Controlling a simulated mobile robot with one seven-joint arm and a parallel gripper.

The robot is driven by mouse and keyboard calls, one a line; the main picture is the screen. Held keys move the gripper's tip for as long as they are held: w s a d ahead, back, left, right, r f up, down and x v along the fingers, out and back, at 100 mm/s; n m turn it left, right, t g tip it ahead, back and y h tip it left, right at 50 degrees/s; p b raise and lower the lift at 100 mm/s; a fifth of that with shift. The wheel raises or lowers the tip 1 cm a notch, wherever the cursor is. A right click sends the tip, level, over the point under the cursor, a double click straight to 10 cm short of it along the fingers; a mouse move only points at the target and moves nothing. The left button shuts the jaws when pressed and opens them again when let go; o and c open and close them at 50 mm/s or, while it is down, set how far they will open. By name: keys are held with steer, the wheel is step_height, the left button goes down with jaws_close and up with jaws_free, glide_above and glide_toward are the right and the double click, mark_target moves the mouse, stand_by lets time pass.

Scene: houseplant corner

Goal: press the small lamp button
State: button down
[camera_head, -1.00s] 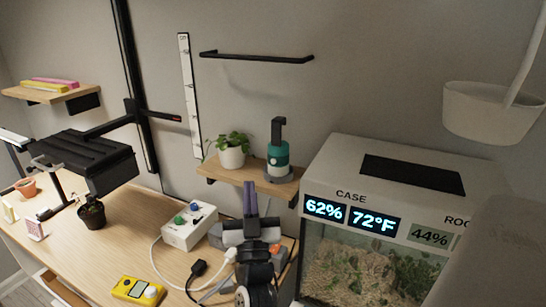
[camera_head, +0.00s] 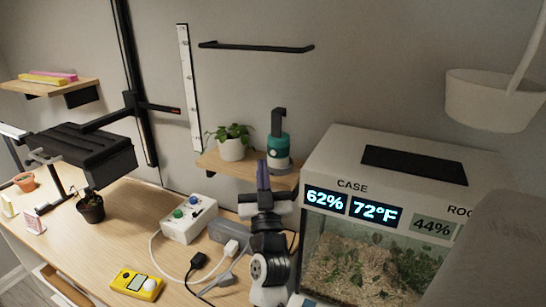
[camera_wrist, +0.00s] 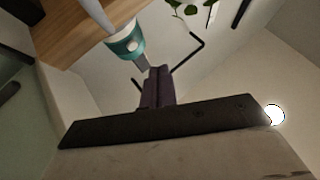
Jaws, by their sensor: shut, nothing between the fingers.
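A white control box (camera_head: 190,232) sits on the desk and carries a green button (camera_head: 178,213) and a blue button (camera_head: 194,200). I cannot tell which button is the small lamp's. A black lamp-like panel (camera_head: 85,155) hangs over the left of the desk. My gripper (camera_head: 263,168) is shut and empty, fingers pointing up, to the right of the box and in front of the wall shelf. In the wrist view its purple-grey fingers (camera_wrist: 159,82) are together, with the teal sprayer (camera_wrist: 124,45) beyond them.
A wall shelf (camera_head: 215,163) holds a potted plant (camera_head: 232,148) and the sprayer. A terrarium case (camera_head: 355,270) stands close on my gripper's right. Cables, plugs and a yellow meter (camera_head: 130,283) lie on the desk. The wrist view shows a black rail (camera_wrist: 195,52) and a bright round light (camera_wrist: 275,115).

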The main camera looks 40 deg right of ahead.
mark_target(270, 163)
steer(key=shift+w+d+b, duration=0.3)
steer(key=shift+d+b, duration=0.15)
steer(key=shift+d, duration=0.2)
steer(key=shift+w+d+b, duration=0.25)
steer(key=shift+d+b, duration=0.15)
steer(key=shift+d, duration=0.25)
stand_by(1.1)
steer(key=shift+w+d+b, duration=0.15)
steer(key=shift+d+b, duration=0.2)
steer(key=shift+b, duration=0.15)
steer(key=shift+w+d+b, duration=0.15)
steer(key=shift+d+b, duration=0.15)
stand_by(0.5)
steer(key=shift+a, duration=0.1)
steer(key=shift+s+a, duration=0.35)
steer(key=shift+a, duration=0.25)
